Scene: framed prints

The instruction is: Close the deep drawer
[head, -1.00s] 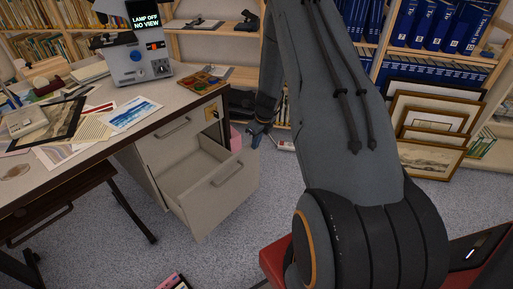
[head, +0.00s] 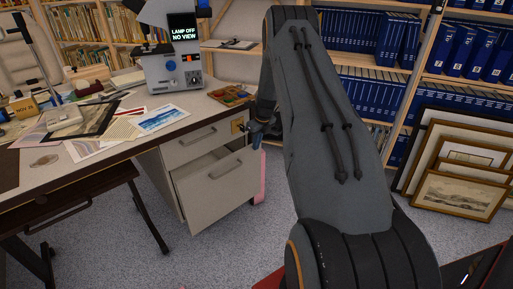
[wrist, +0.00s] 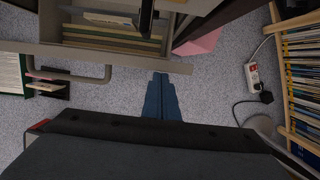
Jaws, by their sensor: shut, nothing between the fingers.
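The deep drawer (head: 215,188) is the lower, light grey drawer of the desk cabinet, with a bar handle (head: 225,169). My gripper (head: 256,138) is shut and empty near the right end of the drawer front. In the wrist view its blue fingertips (wrist: 161,76) are close to the front's outer face; I cannot tell whether they touch.
The shut upper drawer (head: 203,140) sits above. A pink object (head: 261,178) stands beside the cabinet. Framed prints (head: 460,185) lean on the shelves at right. A power strip (wrist: 252,77) and cable lie on the floor. Carpet in front of the cabinet is clear.

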